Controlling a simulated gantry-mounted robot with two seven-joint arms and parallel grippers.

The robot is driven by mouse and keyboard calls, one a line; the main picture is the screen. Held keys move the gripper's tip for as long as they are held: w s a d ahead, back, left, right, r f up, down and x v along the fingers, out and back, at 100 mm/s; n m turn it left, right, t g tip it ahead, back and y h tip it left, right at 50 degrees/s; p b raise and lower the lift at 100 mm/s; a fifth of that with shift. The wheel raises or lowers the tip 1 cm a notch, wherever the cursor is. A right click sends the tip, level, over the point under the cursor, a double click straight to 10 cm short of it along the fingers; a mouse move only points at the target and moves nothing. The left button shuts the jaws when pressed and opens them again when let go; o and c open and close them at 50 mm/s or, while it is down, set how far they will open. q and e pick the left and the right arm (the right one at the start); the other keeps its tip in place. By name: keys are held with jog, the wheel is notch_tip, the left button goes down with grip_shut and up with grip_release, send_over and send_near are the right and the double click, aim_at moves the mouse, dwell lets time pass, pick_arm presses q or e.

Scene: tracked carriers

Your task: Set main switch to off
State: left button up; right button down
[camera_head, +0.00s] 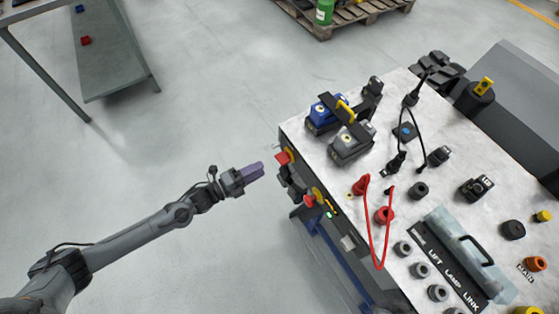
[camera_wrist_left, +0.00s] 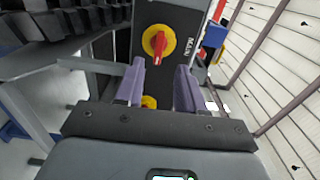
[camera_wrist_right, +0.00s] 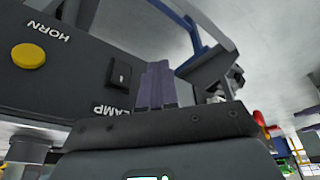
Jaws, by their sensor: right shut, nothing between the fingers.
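The main switch (camera_wrist_left: 158,42), a red handle on a round yellow plate beside the word MAIN, is on a dark panel in the left wrist view. Its handle runs roughly up the picture, slightly tilted. My left gripper (camera_wrist_left: 158,85) is open, with its purple fingers apart, facing the panel; the switch shows beyond them and nothing is between them. In the head view my left gripper (camera_head: 250,172) is left of the bench edge, apart from it. My right gripper (camera_wrist_right: 156,86) is shut and empty near a panel marked HORN and LAMP; the head view does not show it.
Red-and-yellow parts (camera_head: 285,157) stick out from the bench side. The bench top (camera_head: 305,150) holds battery packs, connectors, a red cable (camera_head: 371,240) and a clear cover (camera_head: 450,240). A black rocker switch (camera_wrist_right: 122,73) and yellow button (camera_wrist_right: 29,55) are near my right gripper.

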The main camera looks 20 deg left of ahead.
aim_at(280, 159)
pick_arm(q)
jog(key=b+x, duration=0.2)
jog(key=x, duration=0.7)
jog(key=shift+s+d, duration=0.1)
jog(key=shift+d, duration=0.05)
grip_shut()
